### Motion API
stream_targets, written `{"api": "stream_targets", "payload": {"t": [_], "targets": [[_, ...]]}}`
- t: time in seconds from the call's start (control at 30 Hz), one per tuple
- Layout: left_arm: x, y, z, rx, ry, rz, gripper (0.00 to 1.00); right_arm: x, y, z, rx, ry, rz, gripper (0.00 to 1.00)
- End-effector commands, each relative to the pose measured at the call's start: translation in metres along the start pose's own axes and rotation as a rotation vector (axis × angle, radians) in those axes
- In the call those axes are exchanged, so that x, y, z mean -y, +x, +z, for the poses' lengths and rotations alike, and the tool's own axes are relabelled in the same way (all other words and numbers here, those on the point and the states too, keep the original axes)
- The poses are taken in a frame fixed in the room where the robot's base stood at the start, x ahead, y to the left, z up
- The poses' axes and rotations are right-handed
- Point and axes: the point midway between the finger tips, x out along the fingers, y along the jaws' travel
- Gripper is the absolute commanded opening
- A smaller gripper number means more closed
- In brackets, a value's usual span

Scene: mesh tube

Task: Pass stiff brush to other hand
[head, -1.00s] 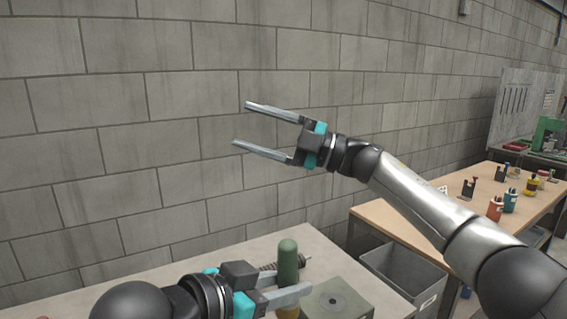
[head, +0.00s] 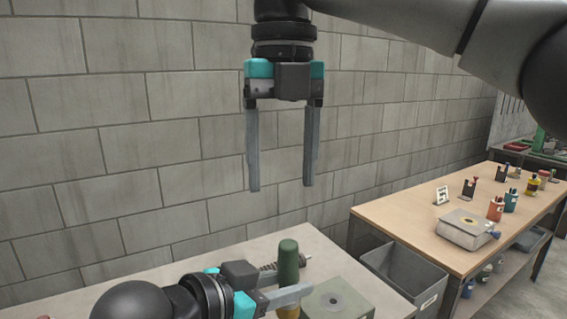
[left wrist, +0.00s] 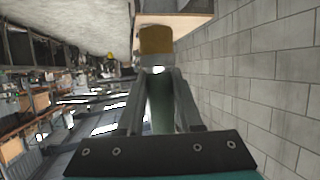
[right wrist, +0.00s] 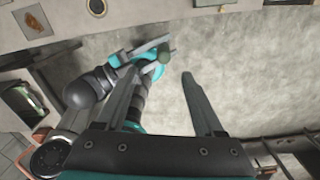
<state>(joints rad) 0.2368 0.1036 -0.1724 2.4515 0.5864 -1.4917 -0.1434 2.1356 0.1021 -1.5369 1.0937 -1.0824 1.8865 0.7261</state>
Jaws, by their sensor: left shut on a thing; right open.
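The stiff brush has a green handle (head: 288,264) that stands upright in the head view. Its tan lower end (left wrist: 156,40) shows past the fingertips in the left wrist view. My left gripper (head: 286,284) is shut around the green handle, low over the near table. My right gripper (head: 281,187) is open and empty, fingers pointing down, well above the brush and apart from it. In the right wrist view the green handle top (right wrist: 164,56) shows beside my left gripper, beyond the open fingers.
A grey bin (head: 405,272) stands between this table and the wooden table (head: 415,215). Air between the grippers is clear.

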Motion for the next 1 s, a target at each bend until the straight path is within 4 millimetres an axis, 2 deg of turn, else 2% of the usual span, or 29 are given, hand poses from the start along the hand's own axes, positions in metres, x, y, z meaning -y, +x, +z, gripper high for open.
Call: {"api": "stream_targets", "payload": {"t": [0.13, 0.27, 0.5, 0.7, 0.83, 1.0], "targets": [[0.0, 0.0, 0.0, -0.001, 0.0, 0.0, 0.0, 0.003, 0.007, -0.001, 0.001, 0.003, -0.022, 0.7], [0.0, 0.0, 0.0, -0.001, 0.0, 0.0, 0.0, 0.004, 0.024, -0.001, -0.001, 0.003, -0.019, 0.7], [0.0, 0.0, 0.0, -0.001, 0.0, 0.0, 0.0, 0.004, 0.071, -0.001, -0.002, 0.002, -0.016, 0.7], [0.0, 0.0, 0.0, -0.001, 0.0, 0.0, 0.0, 0.004, 0.102, -0.001, 0.0, 0.003, -0.015, 0.7], [0.0, 0.0, 0.0, -0.001, 0.0, 0.0, 0.0, 0.004, 0.113, -0.001, 0.001, 0.004, -0.014, 0.7], [0.0, 0.0, 0.0, -0.001, 0.0, 0.0, 0.0, 0.004, 0.118, -0.001, 0.002, 0.004, -0.014, 0.7]]}}
